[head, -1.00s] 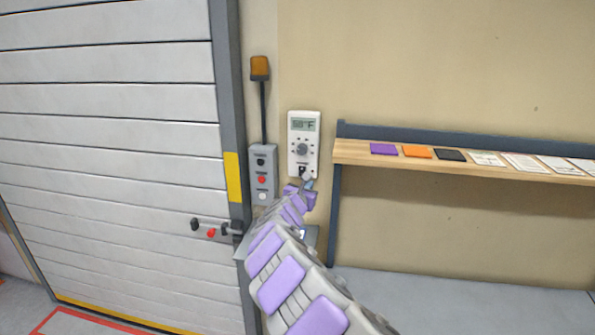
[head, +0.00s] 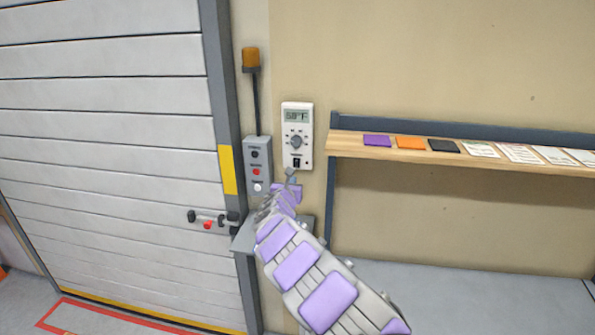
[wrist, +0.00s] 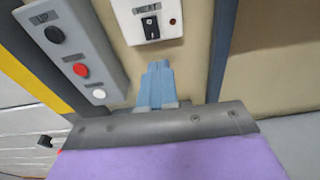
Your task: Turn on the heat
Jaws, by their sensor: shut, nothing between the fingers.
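The white thermostat (head: 297,125) is mounted on the tan wall, with a display that reads about 50°F, a round grey dial (head: 296,142) and a small black switch (head: 297,162) at its bottom. In the wrist view the black switch (wrist: 151,28) shows at the top, with its lever seeming to be down. A small mark sits to its right. My gripper (wrist: 157,68) is shut and empty, its blue-grey fingertips together just below the thermostat. It appears apart from the switch. In the head view my gripper (head: 291,175) is small and partly hidden by my arm.
A grey control box (head: 258,165) with black, red and white buttons is close on the left, under an orange beacon (head: 251,57). A shelf (head: 350,143) with cards is to the right. A roller door (head: 100,120) fills the left.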

